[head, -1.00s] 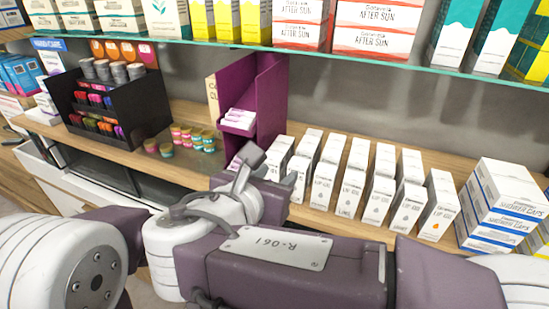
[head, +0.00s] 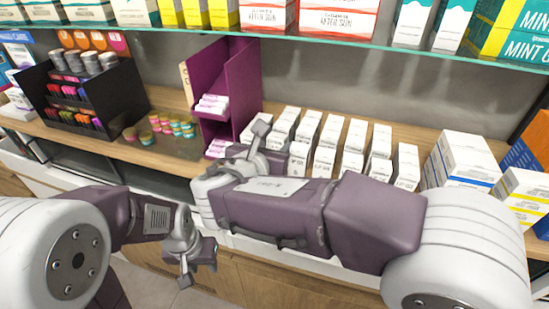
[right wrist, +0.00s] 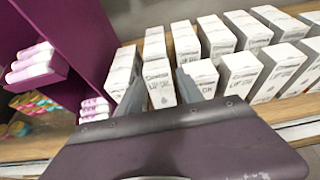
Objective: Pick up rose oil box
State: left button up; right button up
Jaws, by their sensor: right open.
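Several white lip oil boxes (head: 325,158) stand upright in rows on the wooden counter, right of the purple stand. Their small labels are too blurred to tell which one is rose. My right gripper (head: 262,150) reaches to the left end of these rows. In the right wrist view my right gripper (right wrist: 160,98) is open, and a white box (right wrist: 158,84) at the front shows between its two fingers, beyond the tips or between them; I cannot tell the depth. My left gripper (head: 192,272) hangs low in front of the counter, away from the boxes; its jaws are unclear.
A purple stand (head: 240,85) with white packs rises just left of the boxes. A black display (head: 100,105) and small colourful jars (head: 165,127) stand further left. White stacked boxes (head: 460,160) stand at right. A glass shelf (head: 330,45) runs above.

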jog(key=shift+w, duration=0.25)
jog(key=shift+c, duration=0.6)
jog(key=shift+a+f, duration=0.1)
jog(key=c, duration=0.5)
jog(key=shift+a, duration=0.1)
grip_shut()
jog(key=shift+s+r, duration=0.2)
jog(key=shift+s, duration=0.1)
jog(key=shift+w+r, duration=0.2)
jog(key=shift+r, duration=0.3)
notch_tip(320, 180, up, 17)
jog(key=p, duration=0.1)
jog(key=shift+p, duration=0.3)
